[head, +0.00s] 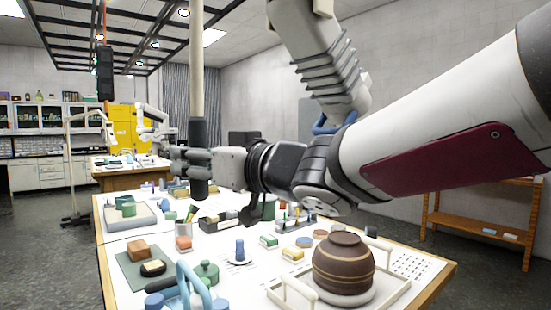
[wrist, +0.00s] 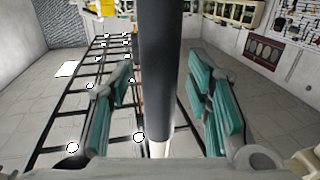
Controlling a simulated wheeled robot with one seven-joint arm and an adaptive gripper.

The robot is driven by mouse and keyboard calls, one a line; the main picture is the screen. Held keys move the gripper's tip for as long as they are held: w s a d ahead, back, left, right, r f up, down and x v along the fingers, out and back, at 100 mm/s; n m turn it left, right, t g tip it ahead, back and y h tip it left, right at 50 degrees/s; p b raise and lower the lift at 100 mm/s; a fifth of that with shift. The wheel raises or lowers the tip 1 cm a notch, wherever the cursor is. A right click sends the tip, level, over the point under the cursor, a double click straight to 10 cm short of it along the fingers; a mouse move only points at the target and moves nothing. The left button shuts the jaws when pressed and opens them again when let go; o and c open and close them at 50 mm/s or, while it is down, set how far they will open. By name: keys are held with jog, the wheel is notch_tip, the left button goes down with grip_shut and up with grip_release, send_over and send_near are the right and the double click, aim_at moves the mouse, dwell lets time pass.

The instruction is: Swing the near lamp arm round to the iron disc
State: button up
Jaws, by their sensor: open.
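A pale vertical pole (head: 197,60) comes down from above, with a dark grip sleeve (head: 199,130) on its lower end; I take it to be part of the near lamp arm, whose upper part is out of view. My gripper (head: 192,162) is at the sleeve's lower part. In the wrist view the dark sleeve (wrist: 167,70) stands between the two teal-padded fingers of my gripper (wrist: 165,110), with a gap showing on both sides. The fingers are open and not closed on it. I cannot pick out the iron disc with certainty.
Below, a crowded worktable (head: 437,268) holds a brown ribbed pot (head: 343,265) in a white tray, a green lidded pot (head: 205,273), a blue-handled item (head: 190,285) and small blocks. A dark box (head: 105,72) hangs at left. An orange shelf (head: 480,225) stands at right.

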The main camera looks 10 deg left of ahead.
jog(key=shift+w+a, duration=0.1)
jog(key=shift+a, duration=0.05)
grip_shut()
jog(key=shift+a, duration=0.1)
